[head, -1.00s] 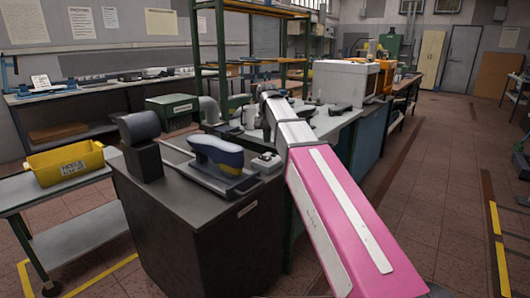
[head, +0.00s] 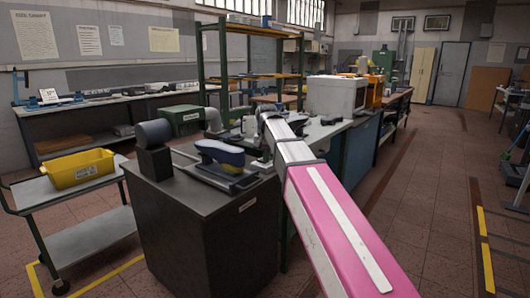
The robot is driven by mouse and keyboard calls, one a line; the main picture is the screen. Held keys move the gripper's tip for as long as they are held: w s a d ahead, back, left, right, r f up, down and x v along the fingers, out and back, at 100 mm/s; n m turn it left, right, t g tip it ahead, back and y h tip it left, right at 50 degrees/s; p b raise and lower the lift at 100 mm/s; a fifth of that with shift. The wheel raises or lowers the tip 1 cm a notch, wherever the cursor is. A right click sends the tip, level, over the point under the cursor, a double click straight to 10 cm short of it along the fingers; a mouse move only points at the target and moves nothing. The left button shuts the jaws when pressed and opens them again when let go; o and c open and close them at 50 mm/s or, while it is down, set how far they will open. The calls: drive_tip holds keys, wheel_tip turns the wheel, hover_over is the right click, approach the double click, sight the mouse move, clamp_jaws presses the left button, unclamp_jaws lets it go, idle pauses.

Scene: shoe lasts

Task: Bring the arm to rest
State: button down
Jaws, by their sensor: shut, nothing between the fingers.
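My arm reaches from the bottom right of the head view toward the benches, with a pink forearm and a pale grey, white-edged far part. Its far end is over the workbench area, right of the dark cabinet (head: 205,235). My gripper cannot be made out; the far end of the arm is small and lies among dark clutter.
A dark block with a round head (head: 153,150) stands at the cabinet's left. A yellow bin (head: 79,169) sits on a trolley (head: 85,235) at left. A white box-shaped machine (head: 335,95) stands on the bench behind. The tiled floor (head: 435,200) at right is largely clear.

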drive_tip(key=s+d+f, duration=0.6)
drive_tip(key=f, duration=0.6)
drive_tip(key=s+d+f+n, duration=0.1)
drive_tip(key=s+d+f, duration=0.5)
drive_tip(key=f, duration=0.6)
drive_tip(key=s+d+f, duration=0.6)
drive_tip(key=f, duration=0.5)
drive_tip(key=shift+s+d+f+n, duration=0.2)
drive_tip(key=shift+s+f+n, duration=0.1)
drive_tip(key=shift+f, duration=0.1)
